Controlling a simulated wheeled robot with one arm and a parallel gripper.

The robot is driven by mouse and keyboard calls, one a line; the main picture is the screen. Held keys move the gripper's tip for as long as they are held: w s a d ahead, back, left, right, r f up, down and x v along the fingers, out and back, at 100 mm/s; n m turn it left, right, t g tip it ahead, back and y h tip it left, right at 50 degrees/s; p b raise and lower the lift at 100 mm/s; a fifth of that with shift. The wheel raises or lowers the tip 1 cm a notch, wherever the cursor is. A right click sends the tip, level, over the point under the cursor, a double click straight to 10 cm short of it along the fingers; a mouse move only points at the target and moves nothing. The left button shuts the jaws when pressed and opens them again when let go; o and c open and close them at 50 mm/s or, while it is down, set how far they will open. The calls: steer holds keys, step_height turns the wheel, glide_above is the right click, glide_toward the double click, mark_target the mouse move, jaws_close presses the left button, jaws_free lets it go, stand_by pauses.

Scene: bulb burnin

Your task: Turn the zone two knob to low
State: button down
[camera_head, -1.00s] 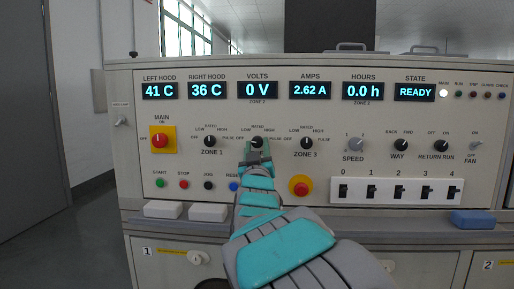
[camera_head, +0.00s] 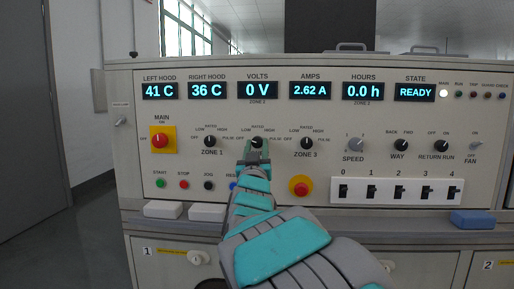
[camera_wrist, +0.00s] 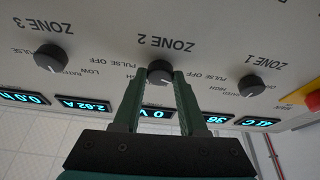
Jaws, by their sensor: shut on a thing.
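The zone two knob (camera_wrist: 159,72) is a black round knob on the panel. In the wrist view it sits between the tips of my gripper's two green fingers. My gripper (camera_head: 257,150) is shut on this knob and reaches up to it from below in the head view. The knob (camera_head: 257,141) is partly hidden there by the fingers. Labels OFF, LOW, RATED, HIGH and PULSE surround it. I cannot tell exactly where its pointer is. The volts display (camera_head: 257,90) reads 0 V, with ZONE 2 written below it.
The zone one knob (camera_head: 210,142) is to the left and the zone three knob (camera_head: 306,143) to the right. A red button on yellow (camera_head: 301,186) and small push buttons lie below. White blocks (camera_head: 207,212) and a blue block (camera_head: 472,219) rest on the ledge.

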steer(key=m+h, duration=0.1)
steer(key=m, duration=0.1)
steer(key=m+h, duration=0.1)
steer(key=m+h+p, duration=0.1)
steer(key=m, duration=0.1)
steer(key=shift+a+m, duration=0.25)
steer(key=shift+m, duration=0.05)
steer(key=shift+m+g+h, duration=0.4)
steer(key=shift+m+h, duration=0.4)
steer(key=shift+m, duration=0.9)
steer(key=shift+c, duration=2.3)
jaws_free()
steer(key=v, duration=0.7)
steer(key=shift+s, duration=0.4)
